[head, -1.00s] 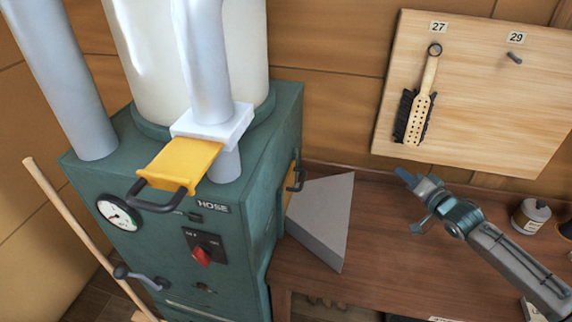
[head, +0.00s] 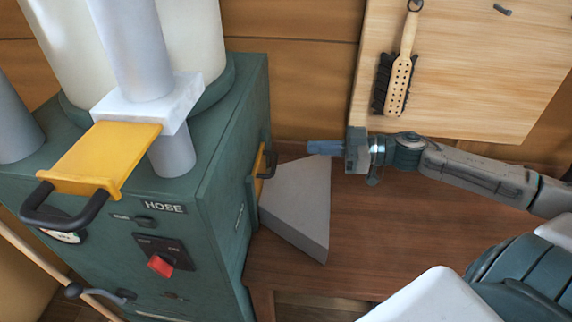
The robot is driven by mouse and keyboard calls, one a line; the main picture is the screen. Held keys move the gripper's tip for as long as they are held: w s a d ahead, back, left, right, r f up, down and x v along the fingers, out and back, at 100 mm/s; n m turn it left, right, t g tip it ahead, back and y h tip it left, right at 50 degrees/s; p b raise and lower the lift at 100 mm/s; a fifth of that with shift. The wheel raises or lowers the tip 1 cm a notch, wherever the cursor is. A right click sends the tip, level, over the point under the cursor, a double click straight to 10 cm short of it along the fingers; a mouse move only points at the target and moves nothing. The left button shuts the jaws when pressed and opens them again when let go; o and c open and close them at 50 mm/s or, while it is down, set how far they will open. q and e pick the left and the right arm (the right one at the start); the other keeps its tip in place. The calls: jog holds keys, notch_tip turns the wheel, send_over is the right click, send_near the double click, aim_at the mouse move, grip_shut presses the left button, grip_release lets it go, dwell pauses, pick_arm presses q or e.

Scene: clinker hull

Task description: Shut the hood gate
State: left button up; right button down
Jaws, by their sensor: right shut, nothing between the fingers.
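A small yellow gate plate (head: 258,172) with a black handle (head: 268,164) sticks out of the right side of the green cabinet (head: 225,190), beside the grey wedge-shaped hood (head: 300,205). I see it nearly edge-on, so how far out it stands is hard to tell. A larger yellow gate (head: 105,155) with a black handle lies pulled out of the white pipe block on the cabinet top, above the label HOSE. My right gripper (head: 322,147) is shut and empty, its fingers pointing left above the hood's back edge, apart from the small handle. My left gripper is out of view.
A brush (head: 400,80) hangs on the wooden board (head: 460,70) behind my right arm. The brown bench top (head: 370,230) is clear right of the hood. A red switch (head: 160,266) is on the cabinet front.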

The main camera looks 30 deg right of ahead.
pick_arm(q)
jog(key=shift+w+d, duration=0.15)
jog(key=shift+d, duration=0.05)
pick_arm(e)
jog(key=shift+w+a+f, duration=0.7)
jog(key=shift+w+a, duration=0.05)
jog(key=shift+a, duration=0.25)
jog(key=shift+w+a+f, duration=0.65)
jog(key=shift+w+a, duration=0.15)
jog(key=shift+a, duration=0.15)
jog(key=shift+w+a+f, duration=0.7)
jog(key=shift+w+a, duration=0.05)
jog(key=shift+a, duration=0.25)
notch_tip(320, 180, down, 4)
jog(key=shift+f, duration=0.1)
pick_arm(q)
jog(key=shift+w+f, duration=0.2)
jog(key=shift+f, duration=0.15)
pick_arm(e)
jog(key=shift+s+f, duration=0.1)
jog(key=shift+f, duration=0.1)
